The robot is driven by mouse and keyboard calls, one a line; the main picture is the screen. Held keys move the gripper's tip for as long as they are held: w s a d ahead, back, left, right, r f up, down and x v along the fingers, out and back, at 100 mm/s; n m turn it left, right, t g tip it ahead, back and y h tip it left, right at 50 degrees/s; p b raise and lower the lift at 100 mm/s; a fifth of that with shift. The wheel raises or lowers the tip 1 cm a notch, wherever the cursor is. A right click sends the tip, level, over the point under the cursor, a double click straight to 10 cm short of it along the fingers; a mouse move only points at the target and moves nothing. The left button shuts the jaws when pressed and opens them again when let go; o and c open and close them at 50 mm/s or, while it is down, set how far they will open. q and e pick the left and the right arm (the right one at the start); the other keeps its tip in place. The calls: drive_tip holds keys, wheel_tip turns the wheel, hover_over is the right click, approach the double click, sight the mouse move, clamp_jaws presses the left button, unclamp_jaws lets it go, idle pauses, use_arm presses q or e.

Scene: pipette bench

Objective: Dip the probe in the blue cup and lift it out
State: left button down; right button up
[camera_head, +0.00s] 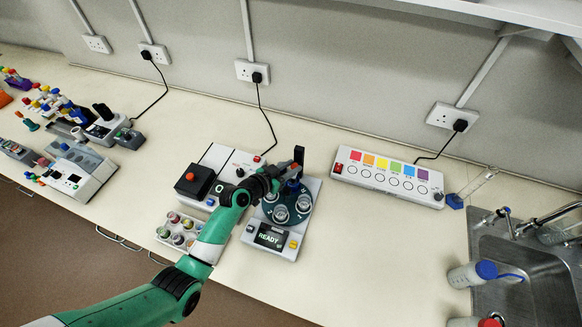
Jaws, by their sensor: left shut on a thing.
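My left gripper (275,179) reaches in over the back left of a carousel device (268,237) with a READY display. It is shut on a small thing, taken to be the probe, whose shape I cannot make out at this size. Clear cups (280,213) sit in the dark round carousel, just in front of the gripper. A small blue patch (293,184) shows beside the fingertips; I cannot tell whether it is the blue cup. A black upright post (298,155) stands behind it. My right gripper is out of view.
Left of the carousel are a box with a red button (191,177) and a tray of several small jars (163,232). A strip with coloured squares (385,178) lies at the back right. A sink (515,285) with bottles is far right. The bench between is clear.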

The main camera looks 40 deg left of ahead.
use_arm(q)
wheel_tip(320, 180, up, 6)
drive_tip(key=p, duration=0.3)
drive_tip(key=shift+f, duration=0.15)
drive_tip(key=c, duration=0.6)
unclamp_jaws()
drive_tip(key=shift+f, duration=0.1)
drive_tip(key=shift+s, duration=0.1)
drive_tip(key=shift+s, duration=0.3)
drive_tip(key=p+v, duration=0.2)
drive_tip(key=v, duration=0.9)
